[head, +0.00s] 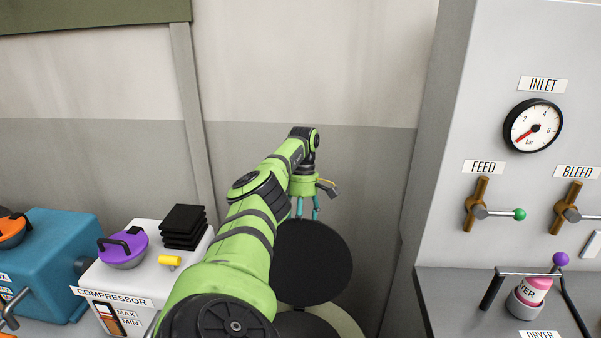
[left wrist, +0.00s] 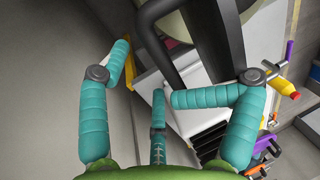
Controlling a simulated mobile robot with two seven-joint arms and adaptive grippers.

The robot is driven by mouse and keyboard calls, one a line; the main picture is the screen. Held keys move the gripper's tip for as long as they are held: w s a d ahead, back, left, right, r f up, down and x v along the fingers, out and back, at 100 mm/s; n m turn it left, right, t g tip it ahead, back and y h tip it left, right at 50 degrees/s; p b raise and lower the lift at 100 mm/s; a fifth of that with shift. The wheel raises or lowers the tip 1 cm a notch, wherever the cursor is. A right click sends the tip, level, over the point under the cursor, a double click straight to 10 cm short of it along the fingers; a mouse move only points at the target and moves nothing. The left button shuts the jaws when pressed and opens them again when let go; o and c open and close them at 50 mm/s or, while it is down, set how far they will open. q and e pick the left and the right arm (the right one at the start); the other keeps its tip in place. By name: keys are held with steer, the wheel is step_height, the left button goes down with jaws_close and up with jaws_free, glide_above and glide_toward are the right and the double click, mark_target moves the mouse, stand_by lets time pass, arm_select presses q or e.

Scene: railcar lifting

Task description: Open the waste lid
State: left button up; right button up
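The waste lid (head: 312,262) is a black disc that stands raised and tilted in the head view. Below it are a dark round opening and the cream rim (head: 349,322) of the waste bin, partly hidden by my left arm. My left gripper (head: 305,212) is at the lid's upper edge, with its teal fingers pointing down. In the left wrist view the fingers of my left gripper (left wrist: 148,82) are spread apart, with a black bar (left wrist: 165,62) beyond them. Whether a finger touches the lid is unclear. My right gripper is not in view.
A white compressor box (head: 155,262) with a purple-lidded pot (head: 124,248) and a black stack (head: 186,226) stands left of my arm. A blue box (head: 55,270) is farther left. The grey panel with feed (head: 481,205) and bleed valves is at right.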

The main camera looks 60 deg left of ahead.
arm_select(q)
step_height(320, 180, up, 10)
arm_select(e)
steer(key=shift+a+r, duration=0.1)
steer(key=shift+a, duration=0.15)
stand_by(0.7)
arm_select(q)
steer(key=shift+a, duration=0.1)
steer(key=shift+f, duration=0.1)
stand_by(0.5)
